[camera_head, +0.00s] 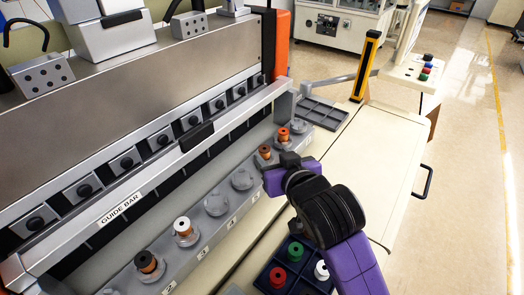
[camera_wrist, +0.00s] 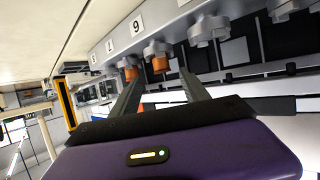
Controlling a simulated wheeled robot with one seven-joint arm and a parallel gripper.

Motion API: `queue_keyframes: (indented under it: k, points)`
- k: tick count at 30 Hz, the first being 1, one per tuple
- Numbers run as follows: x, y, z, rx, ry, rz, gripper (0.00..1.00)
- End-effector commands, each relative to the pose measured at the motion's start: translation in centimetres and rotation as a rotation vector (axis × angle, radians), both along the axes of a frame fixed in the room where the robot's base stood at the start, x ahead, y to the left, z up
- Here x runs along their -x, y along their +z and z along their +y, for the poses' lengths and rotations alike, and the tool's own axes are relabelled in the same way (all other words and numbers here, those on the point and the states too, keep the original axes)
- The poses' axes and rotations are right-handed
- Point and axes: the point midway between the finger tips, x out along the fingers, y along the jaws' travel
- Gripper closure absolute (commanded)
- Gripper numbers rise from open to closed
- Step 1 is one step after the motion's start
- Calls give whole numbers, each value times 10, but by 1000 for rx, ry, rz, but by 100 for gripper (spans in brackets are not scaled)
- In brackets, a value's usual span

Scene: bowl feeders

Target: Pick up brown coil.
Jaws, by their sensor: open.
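Two orange-brown coils stand upright on grey holders near the far right end of the rail: one (camera_head: 264,153) next to my gripper (camera_head: 280,172), the other (camera_head: 283,136) further back. A darker brown coil with a black top (camera_head: 148,263) stands on the rail at lower left, away from my gripper. In the wrist view the scene looks upside down. My gripper's fingers (camera_wrist: 160,76) are open. One orange-brown coil (camera_wrist: 161,65) appears between the fingertips, and another (camera_wrist: 130,73) lies just beyond the left finger. I cannot tell how far the fingertips are from them.
A dark tray (camera_head: 272,265) with green, red and white coils is below my arm. The guide bar (camera_head: 120,208) runs behind the rail. A grey empty tray (camera_head: 325,112) lies beyond.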

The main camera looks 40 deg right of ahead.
Motion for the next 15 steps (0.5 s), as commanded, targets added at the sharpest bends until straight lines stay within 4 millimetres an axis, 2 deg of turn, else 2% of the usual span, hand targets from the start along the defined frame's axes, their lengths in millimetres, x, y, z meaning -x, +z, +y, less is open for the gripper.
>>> queue_keyframes:
  k: [15]
  points:
    - [-55, -18, -20, -1, 2, 0, 46]
